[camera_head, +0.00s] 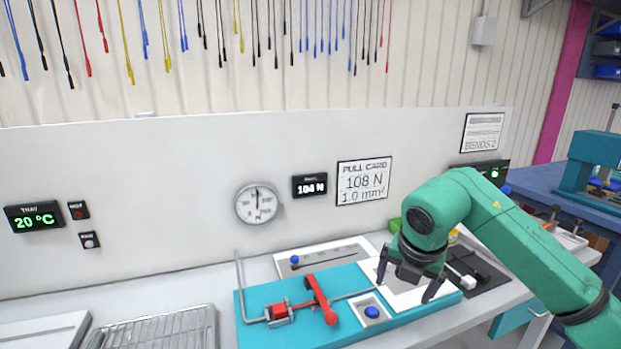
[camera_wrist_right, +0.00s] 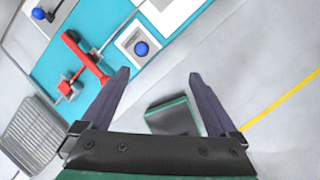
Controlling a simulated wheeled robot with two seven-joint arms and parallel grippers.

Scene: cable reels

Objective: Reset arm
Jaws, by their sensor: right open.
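My right gripper (camera_head: 410,282) is open and empty, on the green arm that comes in from the right in the head view. It hangs over the right part of the teal fixture board (camera_head: 262,332). Its two dark fingers also show spread apart in the right wrist view (camera_wrist_right: 158,95), with nothing between the tips. On the board are a red lever (camera_head: 321,299), a red block (camera_head: 280,312) on a grey rod, and a blue button (camera_head: 371,312) on a pale plate. My left gripper is not in view.
A wire rack (camera_head: 165,330) stands at the lower left of the bench. A gauge (camera_head: 257,203), a force display (camera_head: 310,186) and a pull card (camera_head: 363,181) are on the back panel. A dark tray with tools (camera_head: 480,268) lies right of the board.

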